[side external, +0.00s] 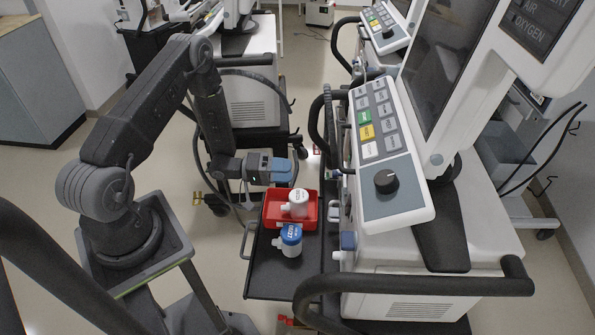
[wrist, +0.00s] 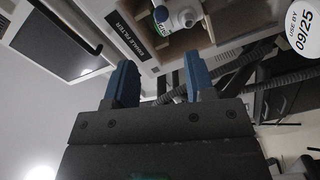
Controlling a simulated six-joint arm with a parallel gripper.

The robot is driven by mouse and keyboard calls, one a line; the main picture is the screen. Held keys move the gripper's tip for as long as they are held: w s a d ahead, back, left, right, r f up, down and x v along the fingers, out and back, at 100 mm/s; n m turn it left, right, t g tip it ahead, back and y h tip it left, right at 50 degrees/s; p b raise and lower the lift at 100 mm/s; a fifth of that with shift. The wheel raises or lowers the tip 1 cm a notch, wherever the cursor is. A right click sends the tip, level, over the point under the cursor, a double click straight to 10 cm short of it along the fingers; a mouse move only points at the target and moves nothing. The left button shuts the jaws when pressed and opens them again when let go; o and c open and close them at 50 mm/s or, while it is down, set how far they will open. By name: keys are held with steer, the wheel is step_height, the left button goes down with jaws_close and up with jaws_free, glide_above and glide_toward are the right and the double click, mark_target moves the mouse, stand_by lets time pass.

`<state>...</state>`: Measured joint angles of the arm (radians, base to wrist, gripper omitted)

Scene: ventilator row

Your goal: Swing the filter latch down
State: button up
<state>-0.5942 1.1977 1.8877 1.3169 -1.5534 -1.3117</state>
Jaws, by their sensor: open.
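The filter latch is not clearly recognizable in either view. The wrist view shows a label reading "EXHALE FILTER" (wrist: 137,30) beside an open, light brown-lined recess (wrist: 205,37) in the ventilator. A white round fitting (wrist: 185,14) with blue and green marks sits in that recess at the top edge. My gripper (wrist: 159,75) has two blue fingers spread apart, with nothing between them. In the side view my gripper (side external: 284,170) is above the red tray, left of the near ventilator (side external: 400,255) and apart from it.
A red tray (side external: 270,222) holds a white canister (side external: 296,203). A blue-topped canister (side external: 289,241) stands in front on the black shelf (side external: 285,280). The wrist view shows a round "USE BY 09/25" label (wrist: 303,28) and a ribbed hose (wrist: 285,78). Black handrails (side external: 430,286) edge the ventilator.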

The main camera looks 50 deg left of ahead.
steer(key=shift+s+a, duration=0.1)
steer(key=shift+s, duration=0.05)
steer(key=shift+c, duration=0.3)
